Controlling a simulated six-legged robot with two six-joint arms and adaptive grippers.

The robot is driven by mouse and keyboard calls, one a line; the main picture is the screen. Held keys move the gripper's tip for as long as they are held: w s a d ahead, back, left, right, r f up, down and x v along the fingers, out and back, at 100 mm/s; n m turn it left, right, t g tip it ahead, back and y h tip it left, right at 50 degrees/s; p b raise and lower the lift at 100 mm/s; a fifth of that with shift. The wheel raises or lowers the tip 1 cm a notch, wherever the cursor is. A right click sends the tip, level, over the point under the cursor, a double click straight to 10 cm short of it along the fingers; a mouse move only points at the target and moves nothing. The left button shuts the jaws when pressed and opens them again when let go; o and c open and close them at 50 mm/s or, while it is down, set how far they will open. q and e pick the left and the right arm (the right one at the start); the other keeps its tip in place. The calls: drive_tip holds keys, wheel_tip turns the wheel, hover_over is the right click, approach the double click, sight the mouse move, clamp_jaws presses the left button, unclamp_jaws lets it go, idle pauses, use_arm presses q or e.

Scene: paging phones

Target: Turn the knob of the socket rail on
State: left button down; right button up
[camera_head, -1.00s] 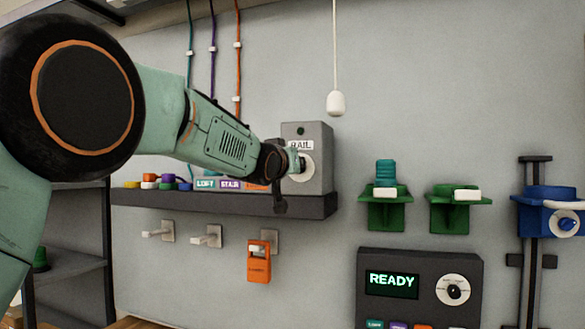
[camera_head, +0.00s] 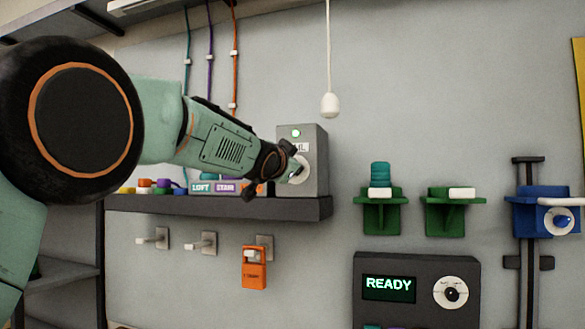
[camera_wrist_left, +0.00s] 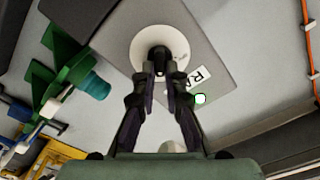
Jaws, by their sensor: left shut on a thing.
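The socket rail's grey box (camera_head: 316,160) stands at the right end of the dark shelf, with its RAIL label partly covered by my arm. A small lamp (camera_head: 295,133) on its upper face glows green; the lamp also shows in the left wrist view (camera_wrist_left: 200,99). The knob (camera_wrist_left: 159,58) is black on a round white dial (camera_wrist_left: 178,40). My left gripper (camera_wrist_left: 160,88) is at the knob, its two fingers either side of it, shut on it. In the head view my left gripper (camera_head: 290,167) hides most of the dial. My right gripper is not in view.
The dark shelf (camera_head: 230,205) holds the LOFT and STAIR labels and coloured pieces. An orange handset (camera_head: 254,270) hangs on a hook below. A READY panel (camera_head: 420,300), green brackets (camera_head: 381,215) and a blue holder (camera_head: 545,215) are at right. A white pull (camera_head: 330,105) hangs above.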

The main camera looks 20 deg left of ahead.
use_arm(q)
drive_tip(key=shift+f+m, duration=0.1)
drive_tip(key=shift+m, duration=0.5)
drive_tip(key=c, duration=1.3)
unclamp_jaws()
drive_tip(key=shift+w+a+f, duration=0.1)
drive_tip(key=shift+w+a, duration=0.05)
drive_tip(key=shift+c, duration=0.2)
drive_tip(key=shift+o, duration=1.3)
drive_tip(key=shift+w+f, duration=0.1)
drive_tip(key=shift+w, duration=0.3)
drive_tip(key=s, duration=0.7)
drive_tip(key=shift+s+a, duration=0.15)
drive_tip(key=shift+s, duration=0.2)
drive_tip(key=shift+w+f, duration=0.1)
drive_tip(key=shift+w, duration=0.1)
